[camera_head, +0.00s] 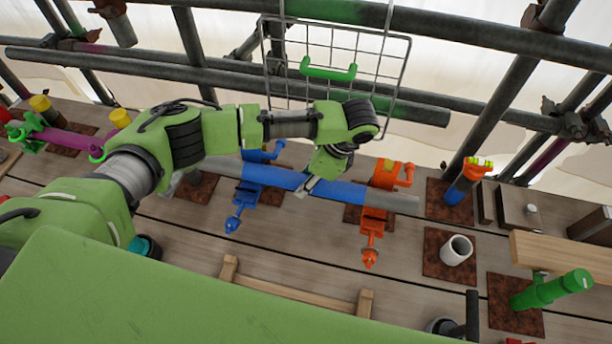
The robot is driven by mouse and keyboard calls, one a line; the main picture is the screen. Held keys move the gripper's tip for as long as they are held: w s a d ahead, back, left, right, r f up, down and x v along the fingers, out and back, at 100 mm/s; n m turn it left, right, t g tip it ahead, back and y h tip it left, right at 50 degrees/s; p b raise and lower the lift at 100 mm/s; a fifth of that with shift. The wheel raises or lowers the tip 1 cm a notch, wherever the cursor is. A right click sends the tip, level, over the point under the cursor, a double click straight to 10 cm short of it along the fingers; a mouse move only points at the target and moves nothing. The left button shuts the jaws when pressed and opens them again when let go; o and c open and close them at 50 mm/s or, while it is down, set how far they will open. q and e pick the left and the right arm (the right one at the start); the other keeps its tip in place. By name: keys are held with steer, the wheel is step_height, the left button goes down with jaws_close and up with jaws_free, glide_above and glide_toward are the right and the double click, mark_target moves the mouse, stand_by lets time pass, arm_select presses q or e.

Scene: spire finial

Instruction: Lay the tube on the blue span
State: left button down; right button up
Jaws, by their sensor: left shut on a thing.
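A grey tube (402,203) with a long blue middle part (343,192) runs left to right in the middle of the deck. Its left part passes at a blue clamp (245,198), its right part at an orange clamp (376,214). I cannot tell whether it rests in them or hangs just above. My left gripper (308,186) comes down from above and is shut on the blue part, between the two clamps. The gripper hides a short piece of the tube. My right gripper is not in view.
A wire basket (398,75) with a green handle (328,72) hangs behind, before scaffold pipes (420,107). A magenta tube (65,140) lies at the left. A white cup (456,250) and a green cylinder (552,290) stand at the right. A wooden frame (295,293) lies in front.

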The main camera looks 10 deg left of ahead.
arm_select(q)
steer(key=shift+d+f+b, duration=0.1)
steer(key=shift+f+b, duration=0.6)
steer(key=shift+f, duration=1.2)
steer(key=c, duration=1.4)
jaws_free()
steer(key=shift+o, duration=0.4)
steer(key=shift+s+f, duration=0.1)
steer(key=shift+s, duration=0.05)
steer(key=o, duration=0.5)
steer(key=shift+o, duration=0.2)
